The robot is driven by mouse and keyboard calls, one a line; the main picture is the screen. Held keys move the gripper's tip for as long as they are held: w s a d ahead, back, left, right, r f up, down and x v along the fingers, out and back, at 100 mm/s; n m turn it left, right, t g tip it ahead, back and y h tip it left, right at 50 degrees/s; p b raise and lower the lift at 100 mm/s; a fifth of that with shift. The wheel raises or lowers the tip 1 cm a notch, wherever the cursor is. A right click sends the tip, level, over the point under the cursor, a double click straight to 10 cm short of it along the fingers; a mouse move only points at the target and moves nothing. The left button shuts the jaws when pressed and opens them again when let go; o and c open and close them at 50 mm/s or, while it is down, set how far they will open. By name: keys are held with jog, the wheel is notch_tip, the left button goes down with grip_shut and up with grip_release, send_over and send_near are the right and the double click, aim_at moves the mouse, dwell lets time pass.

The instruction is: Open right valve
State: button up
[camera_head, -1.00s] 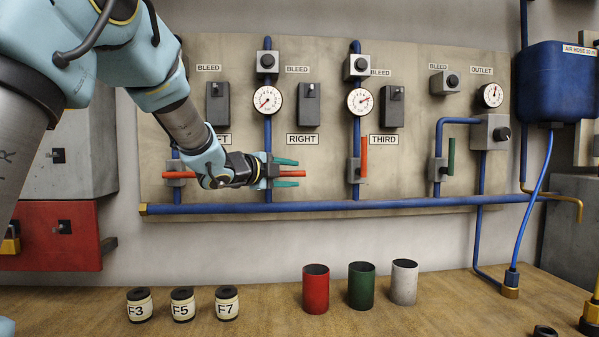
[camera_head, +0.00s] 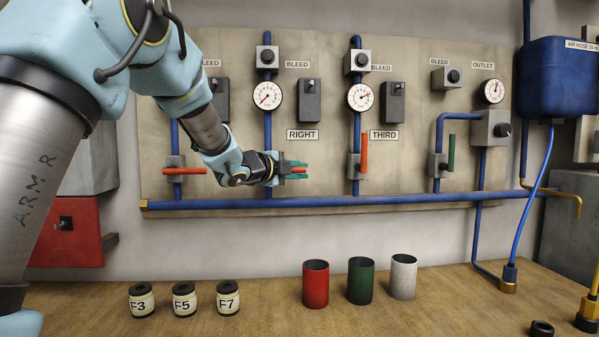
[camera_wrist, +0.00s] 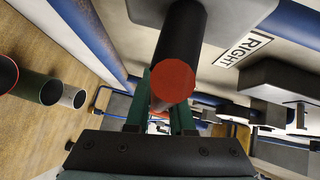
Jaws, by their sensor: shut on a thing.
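The right valve's red handle (camera_head: 298,170) lies horizontal, pointing right, below the RIGHT label. In the wrist view its red end (camera_wrist: 173,82) faces the camera on a dark shaft. My gripper (camera_head: 296,170) has its green fingers shut on the handle, one above and one below it. The wrist view also shows my gripper's (camera_wrist: 160,115) two green fingers close together by the handle. The valve body on the blue pipe is mostly hidden behind my gripper.
The left valve's red handle (camera_head: 184,171) is horizontal. The third valve's red handle (camera_head: 364,153) and a green handle (camera_head: 451,153) are upright. A blue pipe (camera_head: 330,202) runs just below. Red, green and white cups (camera_head: 316,285) stand on the bench.

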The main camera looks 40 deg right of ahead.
grip_shut()
jog(key=shift+f, duration=0.1)
dwell(0.9)
jog(key=shift+h+b, duration=0.3)
jog(key=shift+b, duration=0.55)
jog(key=w+a+r+n+t+b, duration=0.2)
jog(key=a+r+n+t+b, duration=0.1)
jog(key=n+t+b, duration=0.5)
jog(key=w+a+r+n+t+h+b, duration=0.1)
jog(key=a+r+n+t+b, duration=0.2)
jog(key=n+b, duration=1.2)
notch_tip(320, 180, up, 2)
jog(key=t+b, duration=0.5)
jog(key=b, duration=0.1)
jog(key=shift+w+a+r, duration=0.25)
jog(key=shift+w+a, duration=0.15)
jog(key=shift+n, duration=0.3)
jog(key=o, duration=0.7)
grip_release()
jog(key=shift+a+r, duration=0.1)
